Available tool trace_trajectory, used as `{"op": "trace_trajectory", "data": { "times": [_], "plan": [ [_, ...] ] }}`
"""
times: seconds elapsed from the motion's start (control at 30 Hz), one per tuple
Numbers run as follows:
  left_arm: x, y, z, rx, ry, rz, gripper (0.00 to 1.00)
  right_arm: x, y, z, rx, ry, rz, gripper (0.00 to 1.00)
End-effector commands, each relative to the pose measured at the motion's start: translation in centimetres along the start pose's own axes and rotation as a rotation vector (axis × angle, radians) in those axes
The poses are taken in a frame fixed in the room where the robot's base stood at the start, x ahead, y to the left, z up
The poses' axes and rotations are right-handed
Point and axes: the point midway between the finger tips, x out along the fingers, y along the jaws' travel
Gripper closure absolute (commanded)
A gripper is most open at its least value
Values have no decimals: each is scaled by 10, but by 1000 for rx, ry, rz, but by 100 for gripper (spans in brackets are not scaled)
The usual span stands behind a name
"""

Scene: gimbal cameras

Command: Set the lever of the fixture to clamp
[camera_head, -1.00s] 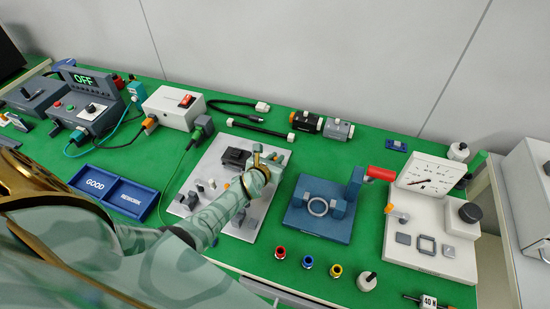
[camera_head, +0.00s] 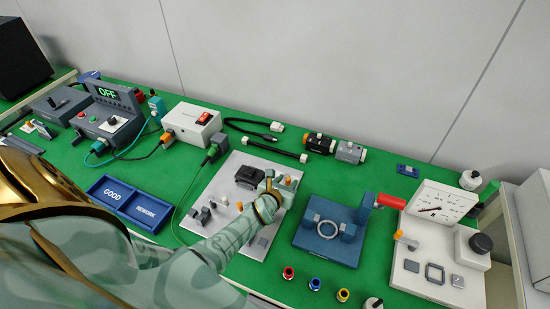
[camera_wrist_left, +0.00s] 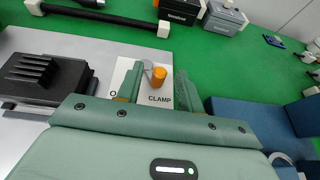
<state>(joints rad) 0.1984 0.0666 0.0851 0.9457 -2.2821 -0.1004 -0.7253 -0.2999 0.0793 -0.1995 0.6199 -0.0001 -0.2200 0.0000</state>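The fixture is a pale grey plate (camera_head: 262,244) with a black finned block (camera_head: 249,176). At its back right corner is a small white panel with a lever that has an orange knob (camera_wrist_left: 159,77). In the left wrist view the panel reads "CLAMP" (camera_wrist_left: 161,99), and an "O" shows to the left, the rest hidden by a finger. The knob is above the word CLAMP. My left gripper (camera_wrist_left: 158,88) is open, with one finger on each side of the knob; contact cannot be told. In the head view it (camera_head: 280,187) reaches over the plate's back right. My right gripper is not in view.
A white gauge unit (camera_head: 420,280) is farther right. A blue tray (camera_head: 128,211) and a white box (camera_head: 190,123) are at left. Coloured fittings line the front edge.

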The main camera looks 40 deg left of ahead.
Motion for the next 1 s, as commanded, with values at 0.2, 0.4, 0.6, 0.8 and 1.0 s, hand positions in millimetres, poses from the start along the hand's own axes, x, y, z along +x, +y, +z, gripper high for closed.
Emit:
{"op": "trace_trajectory", "data": {
  "times": [0.2,0.4,0.6,0.8,1.0],
  "plan": [
    [-64,0,7,-3,0,0,63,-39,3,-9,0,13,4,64],
    [-111,0,4,-2,0,0,63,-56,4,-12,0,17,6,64],
    [-136,0,2,-1,0,0,63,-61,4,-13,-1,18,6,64],
    [-140,0,1,-1,-1,0,63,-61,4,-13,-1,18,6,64],
    [-139,0,1,-1,-1,0,63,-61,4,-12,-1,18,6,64]
  ]
}}
